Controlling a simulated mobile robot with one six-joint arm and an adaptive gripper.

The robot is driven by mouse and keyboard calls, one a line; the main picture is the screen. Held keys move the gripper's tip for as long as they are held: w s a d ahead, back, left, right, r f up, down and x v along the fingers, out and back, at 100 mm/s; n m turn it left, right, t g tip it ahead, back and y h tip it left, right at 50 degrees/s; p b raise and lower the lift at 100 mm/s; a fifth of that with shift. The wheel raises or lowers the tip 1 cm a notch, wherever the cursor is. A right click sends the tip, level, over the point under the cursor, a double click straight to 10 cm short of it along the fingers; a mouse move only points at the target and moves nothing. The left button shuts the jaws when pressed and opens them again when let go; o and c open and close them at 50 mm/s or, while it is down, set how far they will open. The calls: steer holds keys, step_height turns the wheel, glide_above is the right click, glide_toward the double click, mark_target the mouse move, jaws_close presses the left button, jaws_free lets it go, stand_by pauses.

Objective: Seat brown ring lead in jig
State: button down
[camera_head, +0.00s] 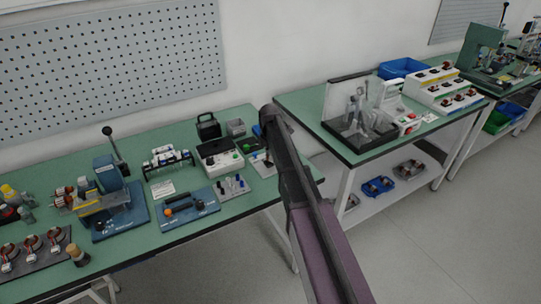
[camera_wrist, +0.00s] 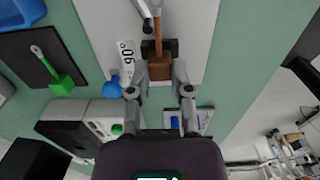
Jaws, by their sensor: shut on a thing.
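In the wrist view my gripper (camera_wrist: 161,70) has its two grey fingers closed around the brown boot (camera_wrist: 159,69) of the brown ring lead. A narrower brown part (camera_wrist: 158,45) runs from the boot up the picture, over a pale grey plate (camera_wrist: 190,30) that seems to belong to the jig. A metal lever-like piece (camera_wrist: 145,10) at the top edge is beside or over its far end. I cannot tell whether the ring is seated. In the head view my arm hides the gripper and lead.
A white tag (camera_wrist: 126,58) and a blue knob (camera_wrist: 111,88) lie close left of my fingers. A green lead (camera_wrist: 58,80) rests on a dark mat (camera_wrist: 20,48). The green bench (camera_head: 240,205) holds several devices; a gap separates it from the right bench (camera_head: 305,100).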

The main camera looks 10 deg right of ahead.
steer(key=shift+f+b, duration=0.65)
stand_by(1.5)
steer(key=shift+c, duration=2.3)
jaws_free()
